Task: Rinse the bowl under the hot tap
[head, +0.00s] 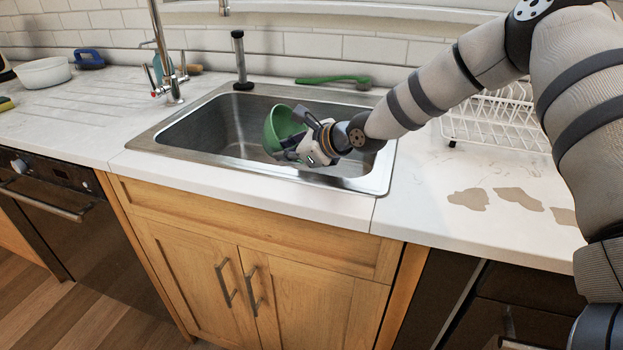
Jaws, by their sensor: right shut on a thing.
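A green bowl (282,126) is tilted on its side over the sink basin. My right gripper (298,146) is shut on the bowl, with its arm coming in from the right; the gripper body hides part of the bowl. The steel sink (222,130) is set into the white counter. A tall chrome tap (164,50) with a red-marked handle (156,92) stands at the sink's back left corner, apart from the bowl. No water shows from it. My left gripper is not in view.
A black-topped upright post (240,60) stands at the sink's back edge. A green brush (333,79) lies behind the sink. A white dish rack (492,115) is on the right, partly behind my arm. A white basin (43,72) and blue object (89,59) sit far left.

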